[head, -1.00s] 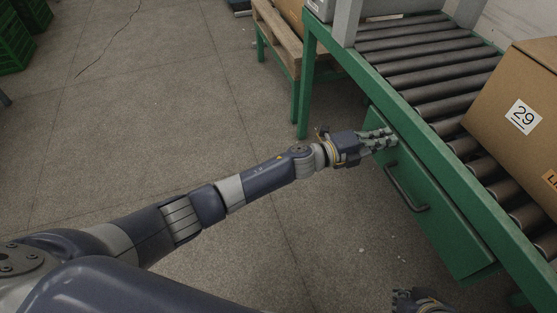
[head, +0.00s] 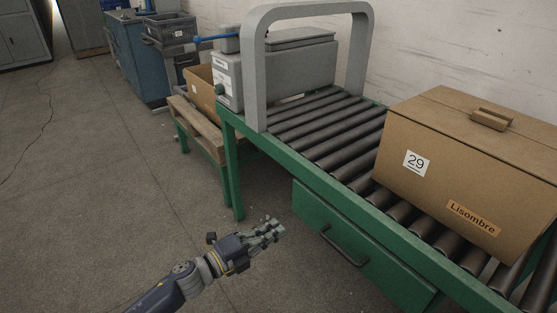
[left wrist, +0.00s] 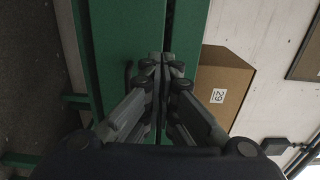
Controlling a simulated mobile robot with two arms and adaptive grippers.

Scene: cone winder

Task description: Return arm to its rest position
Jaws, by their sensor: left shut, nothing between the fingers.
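My left gripper (head: 268,231) is shut and empty in the head view, held in front of the green drawer (head: 335,240) under the roller conveyor. Its fingers also show in the left wrist view (left wrist: 160,68), closed together, with the green drawer front behind them. The gripper is apart from the drawer's dark handle (head: 343,246). The drawer looks shut. My right gripper does not show in the head view.
A cardboard box (head: 470,165) marked 29 and "Lisombre" sits on the rollers (head: 345,130). A grey machine with an arch (head: 258,80) stands at the conveyor's far end. A wooden pallet stand (head: 200,130) and blue cabinet (head: 135,60) stand beyond.

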